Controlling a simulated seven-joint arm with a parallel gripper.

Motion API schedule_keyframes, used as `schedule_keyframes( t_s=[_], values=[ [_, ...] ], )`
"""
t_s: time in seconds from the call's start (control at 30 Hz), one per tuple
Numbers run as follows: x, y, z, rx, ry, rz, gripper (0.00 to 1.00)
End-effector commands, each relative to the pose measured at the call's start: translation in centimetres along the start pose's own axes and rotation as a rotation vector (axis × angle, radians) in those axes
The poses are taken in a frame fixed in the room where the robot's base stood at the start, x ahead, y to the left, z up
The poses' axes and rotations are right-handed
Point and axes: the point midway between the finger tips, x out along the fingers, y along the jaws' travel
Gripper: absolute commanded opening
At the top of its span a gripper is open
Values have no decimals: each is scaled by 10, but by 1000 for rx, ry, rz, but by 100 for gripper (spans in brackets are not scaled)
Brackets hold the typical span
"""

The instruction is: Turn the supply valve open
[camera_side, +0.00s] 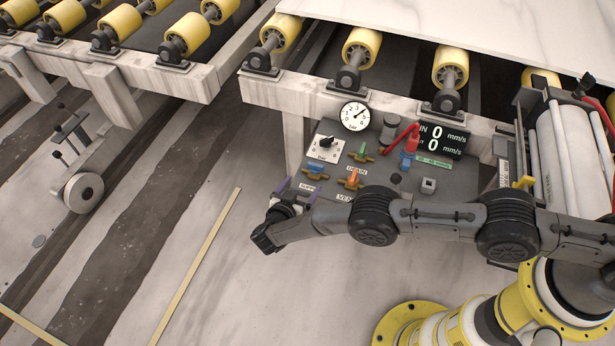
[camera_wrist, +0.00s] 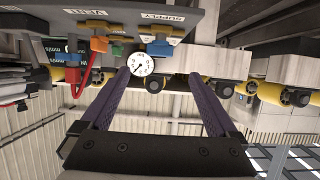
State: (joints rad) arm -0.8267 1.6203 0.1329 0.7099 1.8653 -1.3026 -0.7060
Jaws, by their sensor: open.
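The supply valve has a blue handle (camera_side: 316,167) on a brass body, at the lower left of the grey control panel. Its SUPPLY label stands just below it. In the wrist view the panel is upside down, and the blue handle (camera_wrist: 158,49) shows ahead, just beyond the fingertips. My gripper (camera_side: 297,189) is at the panel's lower left edge, on the label side of the valve. In the wrist view, its two purple fingers (camera_wrist: 158,76) are wide apart with nothing between them. The fingers look clear of the handle; the exact gap is hard to judge.
An orange-handled VENT valve (camera_side: 352,179) sits close to the right of the supply valve. A green-handled valve (camera_side: 362,151), a black selector knob (camera_side: 326,143), a round gauge (camera_side: 355,116) and a red lever (camera_side: 401,138) crowd the panel. Open floor lies left of it.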

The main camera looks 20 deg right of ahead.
Motion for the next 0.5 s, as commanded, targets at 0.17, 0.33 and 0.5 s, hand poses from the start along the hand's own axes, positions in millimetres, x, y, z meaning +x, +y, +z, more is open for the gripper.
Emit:
schedule_keyframes(
  t_s=[0.17, 0.33, 0.5],
  values=[
    [-24, 0, 0, -1, 0, -1, 95],
    [-30, 0, 0, 0, 0, 1, 95],
    [-31, 0, 0, 0, 0, 1, 95]
  ],
)
